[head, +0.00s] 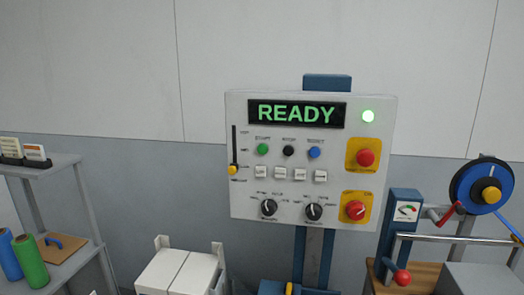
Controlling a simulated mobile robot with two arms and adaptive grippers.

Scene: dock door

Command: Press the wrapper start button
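A light grey control panel (335,185) on a blue post faces me in the head view. Below the display sit a green button (263,150) with a label that appears to read START, a black button (289,151) and a blue button (314,152). Nothing covers or touches the green button. Neither of my grippers shows in this view.
Red knobs on yellow plates, an upper one (365,157) and a lower one (355,209), are on the panel's right. A shelf (62,165) with green and blue rolls stands left. White boxes (178,272) stand below. A reel machine (482,185) stands right. Space before the panel looks clear.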

